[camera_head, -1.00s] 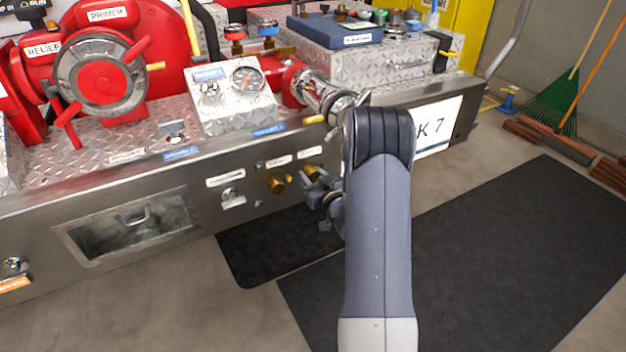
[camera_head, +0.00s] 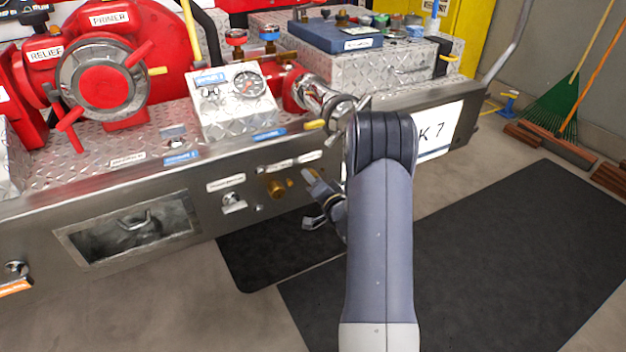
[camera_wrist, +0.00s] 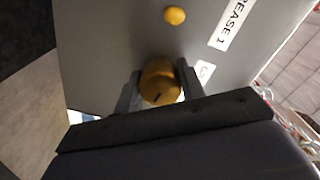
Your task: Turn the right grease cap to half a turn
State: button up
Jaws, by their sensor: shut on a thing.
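The right grease cap (camera_wrist: 160,82) is a brass knob with a small dark mark on its face. In the wrist view it sits between the two fingers of my gripper (camera_wrist: 159,88), which is shut on it. In the head view my gripper (camera_head: 310,180) is at the front panel, and its hand and arm hide most of the right cap. The other brass cap (camera_head: 275,188) stands free on the panel just to the left.
A small brass fitting (camera_wrist: 175,16) and a label reading "GREASE 1" (camera_wrist: 233,22) are near the held cap. Pipe fittings (camera_head: 325,100) overhang above. Dark mats (camera_head: 480,260) cover the floor.

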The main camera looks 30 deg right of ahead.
jog(key=m+p, duration=0.1)
jog(key=m, duration=0.3)
jog(key=shift+m, duration=0.3)
jog(key=m+p, duration=0.1)
jog(key=m, duration=0.2)
jog(key=shift+r+m, duration=0.1)
jog(key=shift+m, duration=0.2)
jog(key=m+p, duration=0.1)
jog(key=m, duration=0.3)
jog(key=shift+m+p, duration=0.65)
jog(key=shift+m, duration=0.95)
jog(key=o, duration=1)
jog(key=s, duration=0.7)
jog(key=s+p, duration=0.1)
jog(key=s, duration=0.3)
jog(key=shift+d, duration=0.35)
